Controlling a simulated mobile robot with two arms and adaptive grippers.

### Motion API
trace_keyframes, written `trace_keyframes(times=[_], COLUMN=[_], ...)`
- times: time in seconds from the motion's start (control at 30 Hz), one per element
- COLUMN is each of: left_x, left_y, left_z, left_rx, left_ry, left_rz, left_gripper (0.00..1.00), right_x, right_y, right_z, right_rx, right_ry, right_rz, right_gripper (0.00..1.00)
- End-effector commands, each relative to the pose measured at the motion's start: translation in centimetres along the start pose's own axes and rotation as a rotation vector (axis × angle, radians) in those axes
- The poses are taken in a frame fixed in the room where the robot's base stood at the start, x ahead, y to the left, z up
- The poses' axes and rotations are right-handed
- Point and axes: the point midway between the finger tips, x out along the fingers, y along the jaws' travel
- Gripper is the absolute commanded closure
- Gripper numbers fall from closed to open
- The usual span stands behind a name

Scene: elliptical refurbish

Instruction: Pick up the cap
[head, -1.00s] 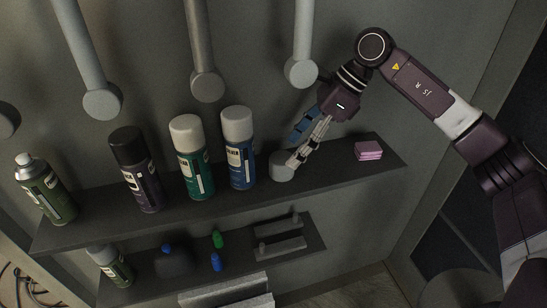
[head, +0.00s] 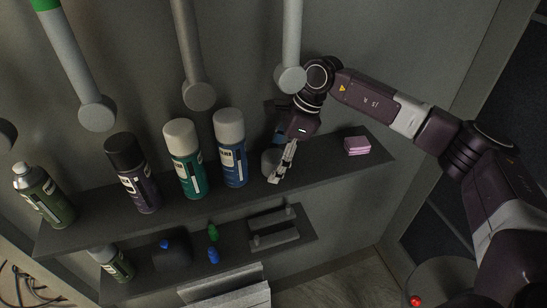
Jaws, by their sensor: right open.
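The cap (head: 268,163) is a light grey round piece standing on the upper shelf, to the right of the blue spray can. My right gripper (head: 276,168) is at the cap, its fingers pointing down. One pale finger passes in front of the cap's right side and hides part of it. The other finger, blue, shows behind, above the cap. The gripper is open; I cannot tell whether the fingers touch the cap. My left gripper is not in view.
The blue can (head: 231,150), a green can (head: 186,160) and a black-capped can (head: 133,174) stand left of the cap. Pink blocks (head: 357,146) lie to its right on the upper shelf (head: 330,163). A grey post (head: 291,78) ends above the gripper.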

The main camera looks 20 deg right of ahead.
Motion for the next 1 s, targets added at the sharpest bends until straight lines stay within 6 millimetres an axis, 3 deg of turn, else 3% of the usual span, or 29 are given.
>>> trace_keyframes(times=[0.13,0.4,0.77,1.0], left_x=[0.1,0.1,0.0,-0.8], left_y=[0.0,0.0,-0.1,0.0], left_z=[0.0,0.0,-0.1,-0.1], left_rx=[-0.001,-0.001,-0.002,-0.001], left_ry=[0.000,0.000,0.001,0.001], left_rz=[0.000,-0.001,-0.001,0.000], left_gripper=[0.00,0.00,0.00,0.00], right_x=[0.0,0.0,-0.2,-2.1], right_y=[0.0,0.0,0.0,-0.1], right_z=[0.0,0.0,0.1,0.9], right_rx=[0.000,0.000,0.000,-0.001], right_ry=[0.000,-0.001,-0.001,-0.001], right_rz=[0.000,0.000,-0.001,-0.002], right_gripper=[0.35,0.64,0.64,0.64])
